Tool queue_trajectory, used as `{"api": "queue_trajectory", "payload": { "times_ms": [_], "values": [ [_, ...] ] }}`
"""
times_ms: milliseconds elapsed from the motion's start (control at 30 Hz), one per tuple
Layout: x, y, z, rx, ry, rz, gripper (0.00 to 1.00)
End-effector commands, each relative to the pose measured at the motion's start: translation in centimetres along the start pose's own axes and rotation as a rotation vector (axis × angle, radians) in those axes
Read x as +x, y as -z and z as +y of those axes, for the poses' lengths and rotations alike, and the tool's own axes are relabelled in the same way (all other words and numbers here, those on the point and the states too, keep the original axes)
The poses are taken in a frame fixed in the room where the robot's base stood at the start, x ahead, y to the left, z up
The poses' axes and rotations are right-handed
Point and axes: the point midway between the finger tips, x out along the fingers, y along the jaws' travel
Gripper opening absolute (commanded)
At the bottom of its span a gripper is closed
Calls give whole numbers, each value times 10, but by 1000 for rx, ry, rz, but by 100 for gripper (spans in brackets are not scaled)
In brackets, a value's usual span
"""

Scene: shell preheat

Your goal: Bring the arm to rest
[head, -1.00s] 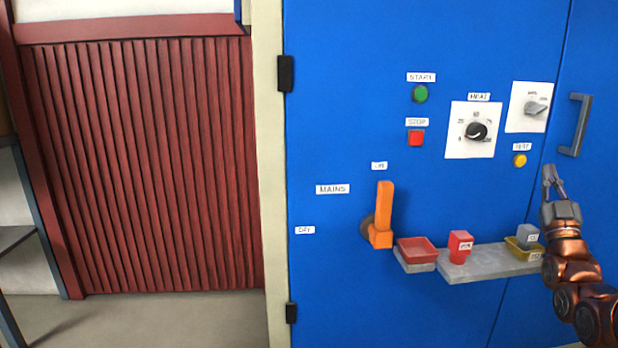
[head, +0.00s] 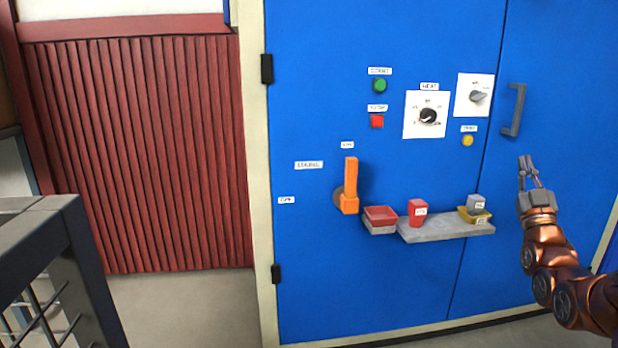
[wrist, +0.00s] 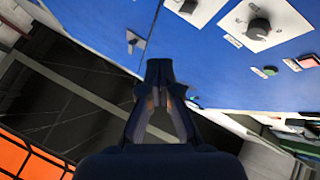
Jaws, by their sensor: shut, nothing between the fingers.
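My gripper (head: 528,172) is at the right of the head view, fingers pointing up, in front of the blue cabinet (head: 400,270) and below its grey door handle (head: 514,110). The fingers are together and empty. In the wrist view my gripper (wrist: 158,68) is at the centre, with the blue cabinet (wrist: 230,70) beyond it. My copper-coloured arm runs from the gripper down to the lower right edge of the head view. I see no contact between the gripper and the cabinet.
An orange lever (head: 350,185) stands upright on the cabinet. A grey shelf (head: 445,229) holds a red block (head: 417,212) and a yellow tray (head: 474,217) with a grey block (head: 477,202). A red tray (head: 381,216) is beside it. A dark metal frame (head: 50,240) stands at the lower left.

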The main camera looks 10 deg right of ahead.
Motion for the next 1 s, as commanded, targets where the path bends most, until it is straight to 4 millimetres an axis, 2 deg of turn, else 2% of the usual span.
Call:
{"api": "queue_trajectory", "payload": {
  "times_ms": [33,267,433,567,667,867,1000],
  "values": [
    [7,6,-3,6,7,-12,0],
    [26,15,-29,35,56,-101,0],
    [40,22,-54,64,105,-198,0],
    [52,37,-82,90,161,-302,0],
    [58,50,-111,113,219,-412,0],
    [49,80,-165,146,336,-653,0],
    [32,106,-193,155,411,-821,0]
  ]
}}
